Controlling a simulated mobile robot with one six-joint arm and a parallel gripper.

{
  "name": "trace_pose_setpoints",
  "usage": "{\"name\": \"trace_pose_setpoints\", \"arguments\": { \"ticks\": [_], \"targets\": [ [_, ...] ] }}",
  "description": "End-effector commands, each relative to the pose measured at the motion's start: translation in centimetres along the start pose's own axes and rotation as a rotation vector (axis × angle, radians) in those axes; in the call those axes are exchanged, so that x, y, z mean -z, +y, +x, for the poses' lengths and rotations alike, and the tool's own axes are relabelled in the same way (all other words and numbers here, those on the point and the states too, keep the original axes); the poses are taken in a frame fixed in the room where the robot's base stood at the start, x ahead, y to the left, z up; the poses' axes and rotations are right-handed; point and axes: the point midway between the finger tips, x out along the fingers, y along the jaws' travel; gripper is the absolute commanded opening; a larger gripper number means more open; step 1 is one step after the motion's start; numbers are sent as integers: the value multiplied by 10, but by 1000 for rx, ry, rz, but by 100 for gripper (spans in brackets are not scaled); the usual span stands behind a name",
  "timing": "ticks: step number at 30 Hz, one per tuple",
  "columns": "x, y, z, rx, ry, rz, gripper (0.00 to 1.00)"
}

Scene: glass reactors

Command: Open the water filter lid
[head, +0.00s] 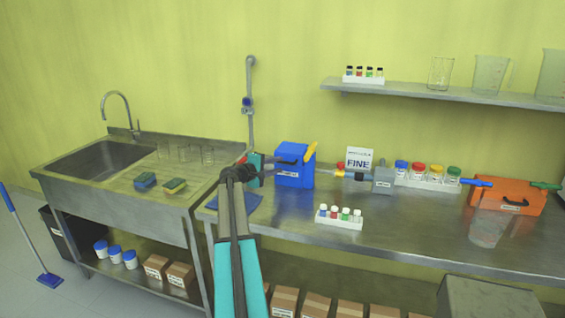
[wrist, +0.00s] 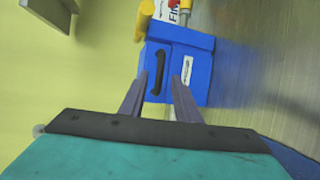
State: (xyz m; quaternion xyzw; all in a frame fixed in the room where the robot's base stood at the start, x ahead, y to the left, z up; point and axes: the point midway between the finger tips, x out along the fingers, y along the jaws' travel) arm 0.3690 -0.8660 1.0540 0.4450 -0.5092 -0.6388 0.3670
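A blue box (head: 293,178), seemingly the water filter, stands on the steel bench near the wall. A yellow part (head: 311,152) rises at its upper right, and a small white label is too small to read. In the wrist view the blue box (wrist: 196,55) shows a black handle (wrist: 158,72) on its face. The lid looks shut, though its seam is not clear. My gripper (wrist: 160,78) is open and empty, its fingertips on either side of the handle in the picture. Contact cannot be told. The head view shows my gripper (head: 287,162) at the box's left side.
A sink (head: 95,160) with sponges and glasses is at the left. A vial rack (head: 340,220) stands in front of the box. Pipe fittings (head: 347,175), a FINE sign (head: 359,158) and an orange box (head: 508,195) are to the right. A shelf (head: 430,93) with beakers hangs above.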

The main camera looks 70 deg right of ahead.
Motion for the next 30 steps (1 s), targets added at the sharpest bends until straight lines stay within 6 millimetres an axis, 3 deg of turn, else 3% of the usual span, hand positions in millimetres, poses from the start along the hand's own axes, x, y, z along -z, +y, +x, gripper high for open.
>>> {"name": "trace_pose_setpoints", "arguments": {
  "ticks": [9,23,28,30],
  "targets": [
    [1,1,37,0,-1,0,29],
    [1,0,44,0,2,0,29],
    [1,0,44,0,2,0,2],
    [2,0,44,0,2,0,0]
  ]
}}
